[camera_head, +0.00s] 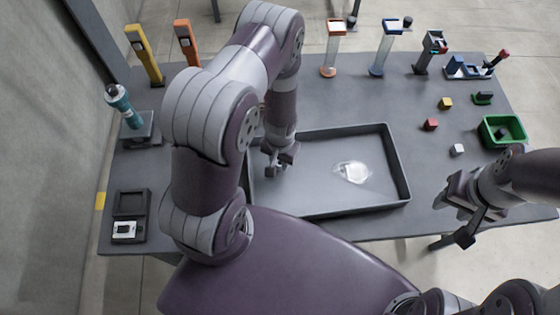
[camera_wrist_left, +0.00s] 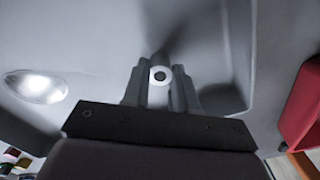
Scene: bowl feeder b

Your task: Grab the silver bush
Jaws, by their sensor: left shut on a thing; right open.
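The silver bush (camera_wrist_left: 160,75) shows in the left wrist view as a small pale ring with a dark hole, held between the two fingertips. My left gripper (camera_head: 280,168) is shut on it, low over the left part of a grey tray (camera_head: 310,203). The fingers also show in the left wrist view (camera_wrist_left: 160,88). In the head view the bush is too small or hidden to make out. My right gripper (camera_head: 464,215) is open and empty, off the right front corner of the tray.
A bright patch (camera_head: 352,172) lies on the tray floor; I cannot tell if it is only glare. A green bin (camera_head: 503,131) and small coloured blocks stand at the right. Several upright fixtures line the back. A black box (camera_head: 130,203) lies at the left.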

